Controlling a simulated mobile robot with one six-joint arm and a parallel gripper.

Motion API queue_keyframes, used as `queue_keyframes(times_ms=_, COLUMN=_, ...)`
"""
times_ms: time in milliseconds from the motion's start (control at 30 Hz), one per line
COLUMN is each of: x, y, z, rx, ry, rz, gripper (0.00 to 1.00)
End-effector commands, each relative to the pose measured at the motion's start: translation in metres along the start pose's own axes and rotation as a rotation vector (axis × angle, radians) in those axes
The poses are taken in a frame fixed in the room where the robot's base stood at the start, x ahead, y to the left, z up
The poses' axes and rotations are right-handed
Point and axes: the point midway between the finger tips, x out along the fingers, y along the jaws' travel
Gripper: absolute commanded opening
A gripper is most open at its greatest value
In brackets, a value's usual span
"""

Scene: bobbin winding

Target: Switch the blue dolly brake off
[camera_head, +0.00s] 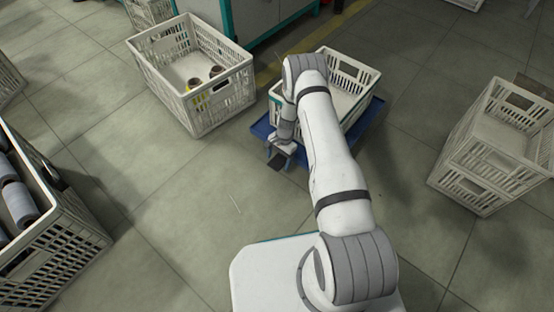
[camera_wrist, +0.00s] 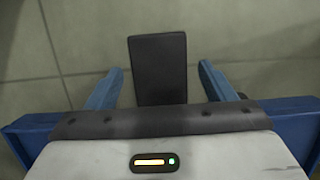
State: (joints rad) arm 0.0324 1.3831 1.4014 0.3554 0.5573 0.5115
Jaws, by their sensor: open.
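The blue dolly (camera_head: 262,129) stands on the floor under a white crate (camera_head: 357,76), partly hidden by my arm. Its blue edges show on both sides in the wrist view (camera_wrist: 28,142). A flat black brake pedal (camera_wrist: 158,62) sticks out from the dolly's near side; it also shows in the head view (camera_head: 276,164). My gripper (camera_wrist: 160,75) is open, with one blue finger on each side of the pedal and gaps between. In the head view my gripper (camera_head: 280,154) is at the dolly's front left corner. I cannot tell the pedal's tilt or whether anything touches it.
A white crate (camera_head: 160,92) with a few bobbins stands left of the dolly. Another crate (camera_head: 75,240) with grey rolls is at the lower left. Stacked crates (camera_head: 480,165) stand at the right. A teal-edged cabinet (camera_head: 255,22) is behind. The floor (camera_head: 190,190) in front is clear.

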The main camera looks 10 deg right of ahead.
Motion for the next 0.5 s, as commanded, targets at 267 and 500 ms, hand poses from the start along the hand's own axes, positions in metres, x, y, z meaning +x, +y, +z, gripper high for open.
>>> queue_keyframes(times_ms=267, x=-0.044, y=0.0, z=0.0, rx=0.0, ry=0.001, rz=-0.002, gripper=0.76)
queue_keyframes(times_ms=500, x=-0.073, y=0.001, z=0.001, rx=0.0, ry=-0.001, rz=0.0, gripper=0.76)
